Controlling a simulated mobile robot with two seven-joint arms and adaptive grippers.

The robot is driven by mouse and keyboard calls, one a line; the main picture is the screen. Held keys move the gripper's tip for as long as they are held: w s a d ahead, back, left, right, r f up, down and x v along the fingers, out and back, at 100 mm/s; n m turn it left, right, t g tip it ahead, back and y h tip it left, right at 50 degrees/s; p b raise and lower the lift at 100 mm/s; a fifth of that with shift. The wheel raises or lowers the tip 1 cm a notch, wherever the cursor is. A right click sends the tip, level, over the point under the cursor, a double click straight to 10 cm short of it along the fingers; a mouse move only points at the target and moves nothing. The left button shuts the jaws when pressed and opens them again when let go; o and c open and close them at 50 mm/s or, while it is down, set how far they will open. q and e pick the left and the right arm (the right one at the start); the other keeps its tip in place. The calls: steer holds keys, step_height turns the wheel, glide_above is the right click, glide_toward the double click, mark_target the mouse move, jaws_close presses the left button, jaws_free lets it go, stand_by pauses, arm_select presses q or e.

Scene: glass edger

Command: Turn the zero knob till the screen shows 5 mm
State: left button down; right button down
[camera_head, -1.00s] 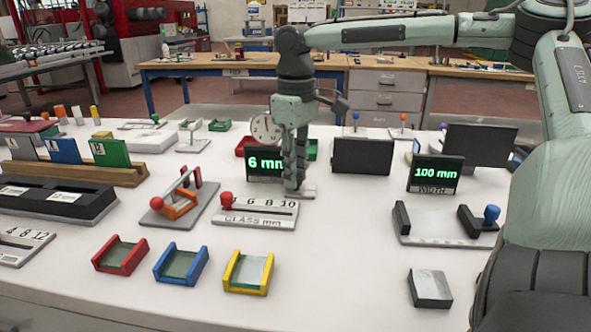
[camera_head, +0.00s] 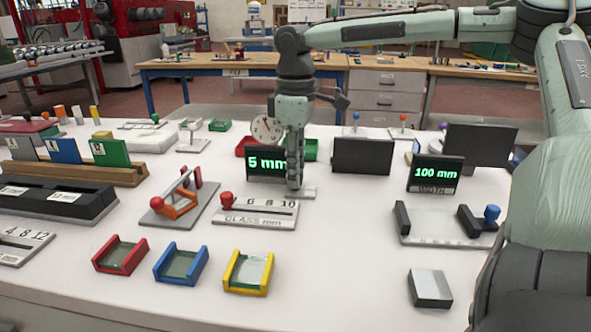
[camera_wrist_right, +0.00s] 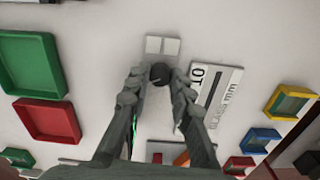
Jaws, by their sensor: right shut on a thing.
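The zero screen (camera_head: 256,164) in the head view reads 5 mm in green; my right gripper partly covers its right edge. My right gripper (camera_head: 294,186) comes down in front of it, pointing straight down. In the right wrist view, the fingers of my right gripper (camera_wrist_right: 157,88) stand on both sides of the dark round zero knob (camera_wrist_right: 159,74) and are shut on it. In the head view the knob is hidden behind the fingers. My left gripper is not in view.
The glass slider plate (camera_head: 255,213) with a red knob lies just in front of the gripper. A second screen (camera_head: 436,173) reads 100 mm at the right. A dial gauge (camera_head: 266,130) stands behind. Red, blue and yellow trays (camera_head: 248,272) line the front.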

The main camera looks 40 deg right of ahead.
steer(key=c, duration=1.3)
jaws_free()
steer(key=shift+c, duration=0.2)
step_height(320, 180, up, 12)
